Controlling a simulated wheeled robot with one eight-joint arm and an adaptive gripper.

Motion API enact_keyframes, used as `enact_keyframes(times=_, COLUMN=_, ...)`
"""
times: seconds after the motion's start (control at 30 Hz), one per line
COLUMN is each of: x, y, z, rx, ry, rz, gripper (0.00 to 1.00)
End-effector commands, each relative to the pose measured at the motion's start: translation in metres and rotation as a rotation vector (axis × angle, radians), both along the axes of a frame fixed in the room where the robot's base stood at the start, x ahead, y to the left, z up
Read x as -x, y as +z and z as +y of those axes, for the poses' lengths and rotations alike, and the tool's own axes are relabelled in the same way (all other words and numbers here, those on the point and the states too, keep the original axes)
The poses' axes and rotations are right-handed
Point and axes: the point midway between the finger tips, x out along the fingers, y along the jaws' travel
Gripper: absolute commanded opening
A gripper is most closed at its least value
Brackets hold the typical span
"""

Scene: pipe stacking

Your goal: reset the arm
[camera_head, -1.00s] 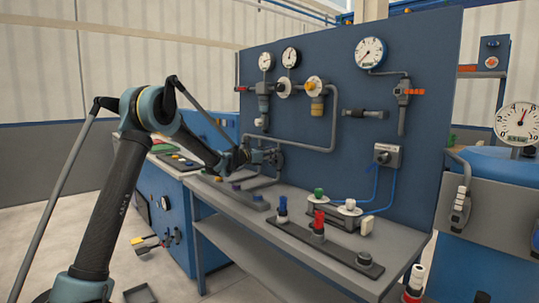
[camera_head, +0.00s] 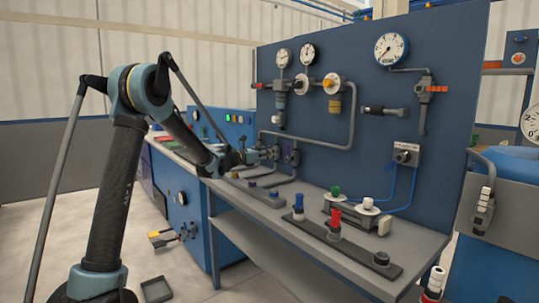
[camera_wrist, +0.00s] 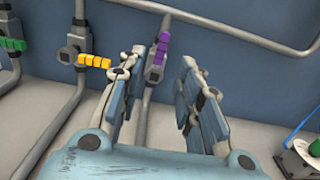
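My gripper (camera_wrist: 158,100) fills the lower middle of the wrist view. Its two fingers stand apart with nothing between them. Behind the gap is a grey pipe valve with a purple handle (camera_wrist: 161,48), against the blue panel. In the head view my gripper (camera_head: 272,153) is small and partly blends with the grey fittings at the panel's lower left. My arm (camera_head: 140,150) rises at the left, bends at the elbow and slopes down to the right to the panel. I cannot tell whether the gripper touches any fitting.
The blue panel (camera_head: 450,120) carries gauges, pipes and valves. A yellow-handled valve (camera_wrist: 95,61) stands left of my gripper, with a green-handled valve (camera_wrist: 12,44) farther left. The grey bench (camera_head: 415,243) holds red and blue knobs. The floor (camera_head: 215,285) below is partly open.

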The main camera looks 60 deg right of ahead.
Motion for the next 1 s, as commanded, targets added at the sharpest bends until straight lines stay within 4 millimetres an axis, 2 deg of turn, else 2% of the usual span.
enact_keyframes(times=0.5, x=0.0, y=0.0, z=0.0, rx=0.0, ry=0.0, rz=-0.001, gripper=0.33)
enact_keyframes(times=0.63, x=-0.011, y=0.003, z=0.011, rx=-0.001, ry=0.009, rz=-0.041, gripper=0.33)
enact_keyframes(times=0.77, x=-0.043, y=0.011, z=0.044, rx=-0.007, ry=0.033, rz=-0.164, gripper=0.33)
enact_keyframes(times=1.0, x=-0.108, y=0.018, z=0.137, rx=-0.057, ry=0.069, rz=-0.487, gripper=0.33)
